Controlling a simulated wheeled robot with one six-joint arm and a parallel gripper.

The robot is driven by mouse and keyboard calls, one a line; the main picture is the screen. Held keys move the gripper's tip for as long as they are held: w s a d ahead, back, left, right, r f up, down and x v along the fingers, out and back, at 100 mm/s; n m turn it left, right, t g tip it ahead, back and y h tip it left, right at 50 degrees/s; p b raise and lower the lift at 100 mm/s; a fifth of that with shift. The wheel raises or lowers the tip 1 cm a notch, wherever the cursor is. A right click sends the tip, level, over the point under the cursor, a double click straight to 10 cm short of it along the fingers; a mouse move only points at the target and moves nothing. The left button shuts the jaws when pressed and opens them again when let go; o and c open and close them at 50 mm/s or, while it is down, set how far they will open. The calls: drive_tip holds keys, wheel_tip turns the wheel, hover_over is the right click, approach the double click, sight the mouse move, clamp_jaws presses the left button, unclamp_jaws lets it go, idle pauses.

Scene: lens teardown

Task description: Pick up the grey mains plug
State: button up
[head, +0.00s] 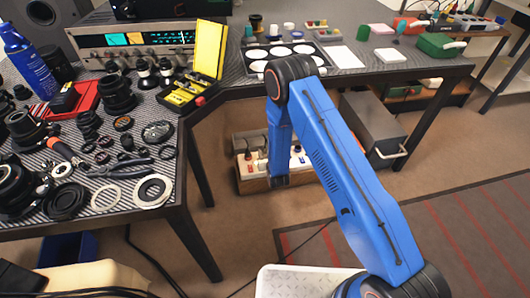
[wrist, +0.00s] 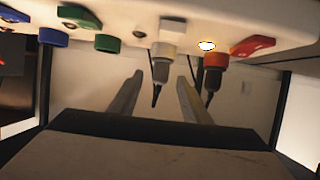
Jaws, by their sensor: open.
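The plug that looks like the grey mains plug (wrist: 170,46) hangs from a pale panel in the wrist view. It has a light block, a darker grey collar and a short dark cable end. My gripper (wrist: 160,80) is open and empty. Its two fingers point up towards the plug, one to each side of the cable, with the collar near the tips. I cannot tell how far in depth the tips are from it. In the head view my blue arm reaches down to a white and wooden box (head: 254,184) under the table, and the grey plug cannot be made out there.
An orange-collared plug (wrist: 214,68) hangs close to the right finger, with a red part (wrist: 252,46) beyond. Green (wrist: 107,43) and blue (wrist: 53,37) parts sit to the left. A grey case (head: 372,122) stands right of the box. The table edge (head: 330,84) is above.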

drive_tip(key=shift+x, duration=0.8)
clamp_jaws()
drive_tip(key=shift+r, duration=0.1)
wheel_tip(320, 180, up, 10)
